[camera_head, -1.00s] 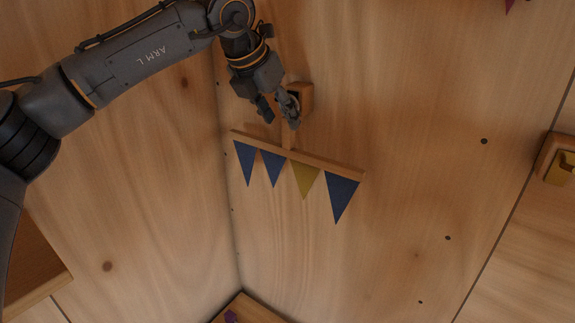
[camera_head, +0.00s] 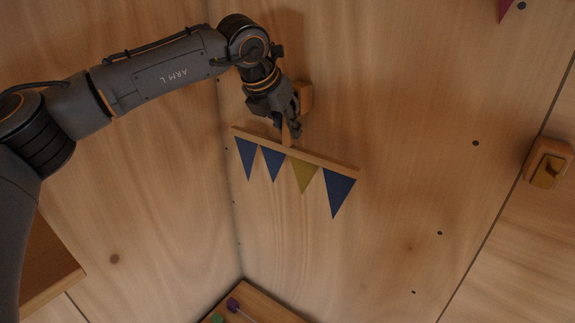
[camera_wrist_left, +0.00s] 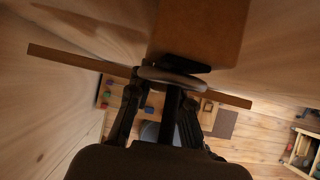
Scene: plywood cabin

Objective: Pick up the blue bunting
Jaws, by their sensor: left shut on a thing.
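The bunting (camera_head: 316,163) is a wooden bar with a short upright stem and a row of hanging pennants, three blue and one mustard yellow. It hangs in front of the plywood wall, below a small wooden block (camera_head: 306,97). My left gripper (camera_head: 287,127) is shut on the bunting's stem, just above the bar; its fingers partly hide the stem. In the left wrist view the bar (camera_wrist_left: 65,56) runs across behind the fingers (camera_wrist_left: 160,102), and its middle is hidden by them. My right gripper is in neither view.
A wooden block with a yellow switch-like part (camera_head: 546,172) is on the wall at right. A wooden shelf edge (camera_head: 48,270) is at lower left. A wooden tray (camera_head: 272,307) with purple and green pieces is at the bottom. The wall right of the bunting is mostly clear.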

